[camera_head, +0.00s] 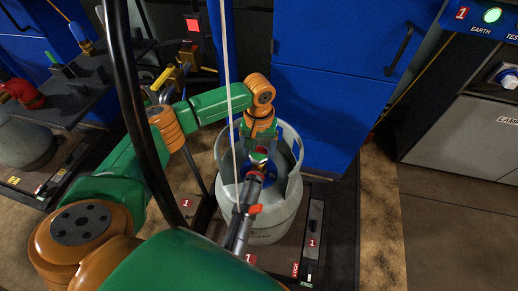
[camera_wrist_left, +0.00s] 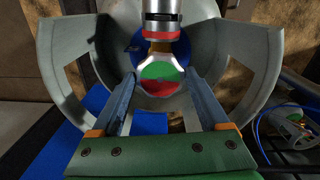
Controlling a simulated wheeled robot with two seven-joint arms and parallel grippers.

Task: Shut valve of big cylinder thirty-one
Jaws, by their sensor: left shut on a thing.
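The big grey cylinder (camera_head: 268,228) stands upright in front of the blue cabinet, inside its open-sided collar. Its number cannot be read; red labels marked 1 lie on the base around it. The valve knob (camera_wrist_left: 160,74), green and red, is in the middle of the collar in the left wrist view. My left gripper (camera_head: 258,151) reaches into the collar from the back, its two fingers (camera_wrist_left: 160,84) at either side of the knob and shut on it. In the head view the gripper and collar partly hide the knob. My right gripper is not in view.
A black hose and a pale thin line cross the head view. The blue cabinet (camera_head: 335,75) stands close behind; a grey panel (camera_head: 465,135) is at right. Floor at lower right is clear.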

